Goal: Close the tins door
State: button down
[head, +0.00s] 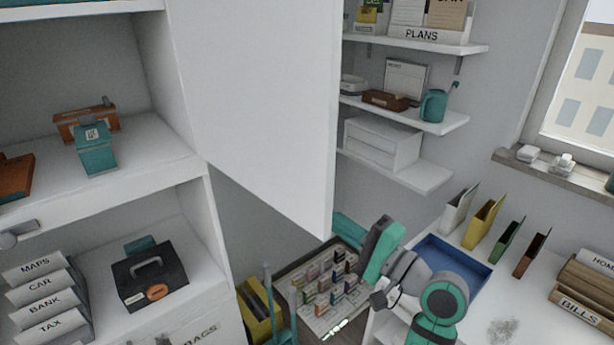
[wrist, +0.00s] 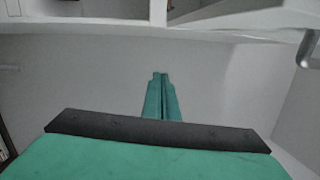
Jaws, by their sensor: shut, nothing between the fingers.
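A large white door (head: 265,90) stands swung open from the left shelf unit in the head view. The shelf compartment beside its hinge side is open, with orange and teal tins (head: 95,155) inside. My gripper (head: 343,222) is at the lower right edge of the door, and the door may hide its tips. In the wrist view my gripper (wrist: 160,78) shows its two teal fingers shut together and empty. They point toward a plain pale surface; I cannot tell whether they touch it. A metal handle (wrist: 309,48) shows at the right edge there.
Wall shelves (head: 420,120) with a teal watering can stand behind the door. Below are a dark toolbox (head: 148,275), labelled files (head: 45,300) and a tray of small items (head: 325,285). A desk with a blue tray (head: 450,262) and upright folders is at right.

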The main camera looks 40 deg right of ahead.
aim_at(306, 176)
jog(key=s+d+r+n+g+y, duration=0.1)
jog(key=s+r+n+g+y, duration=0.2)
jog(key=s+r, duration=0.85)
jog(key=w+a, duration=0.2)
jog(key=w, duration=0.1)
jog(key=w+a+r, duration=0.1)
jog(key=w+a, duration=0.5)
jog(key=shift+w+r, duration=0.3)
